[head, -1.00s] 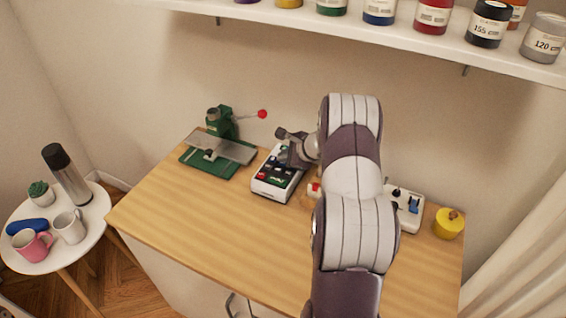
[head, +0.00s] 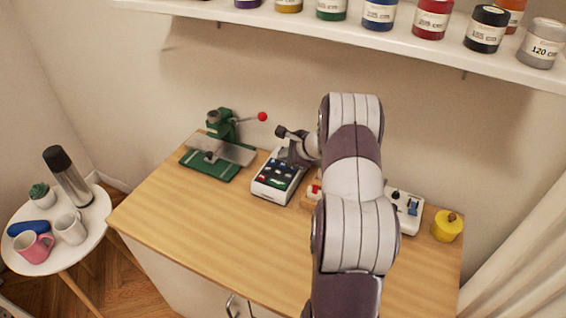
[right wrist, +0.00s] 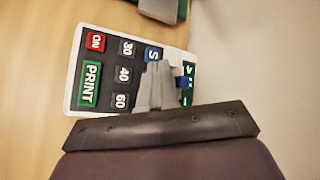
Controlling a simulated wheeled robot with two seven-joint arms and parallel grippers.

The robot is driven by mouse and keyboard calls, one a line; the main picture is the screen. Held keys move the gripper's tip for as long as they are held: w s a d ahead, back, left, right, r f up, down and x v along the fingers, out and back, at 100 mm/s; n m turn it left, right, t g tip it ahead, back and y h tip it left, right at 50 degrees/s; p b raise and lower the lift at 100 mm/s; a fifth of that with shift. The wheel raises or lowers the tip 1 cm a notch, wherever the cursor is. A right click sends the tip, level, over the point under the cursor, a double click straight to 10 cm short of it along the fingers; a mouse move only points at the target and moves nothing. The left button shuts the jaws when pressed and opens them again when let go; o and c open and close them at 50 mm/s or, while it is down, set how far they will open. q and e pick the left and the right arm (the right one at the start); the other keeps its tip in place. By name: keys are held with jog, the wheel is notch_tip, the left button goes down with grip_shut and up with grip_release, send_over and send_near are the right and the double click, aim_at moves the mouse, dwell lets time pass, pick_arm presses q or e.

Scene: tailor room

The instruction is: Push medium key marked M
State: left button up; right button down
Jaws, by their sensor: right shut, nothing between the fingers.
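The white key panel (head: 277,180) sits on the wooden worktop, with several coloured keys on its top. I cannot make out the M key; my fingers cover the area just below S. My right gripper (head: 289,156) is shut and empty, over the far part of the panel. Its fingertips (right wrist: 160,66) appear close to S in the wrist view; contact cannot be told. My left gripper is not in view.
A green press (head: 222,140) with a red-knobbed lever stands left of the panel. Right of my arm are a white device (head: 405,207) and a yellow pot (head: 447,226). A shelf of jars (head: 320,24) hangs above. The worktop's front left (head: 190,225) is clear.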

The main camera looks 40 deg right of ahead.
notch_tip(320, 180, up, 5)
jog(key=p, duration=0.3)
jog(key=shift+p, duration=0.35)
dwell(0.6)
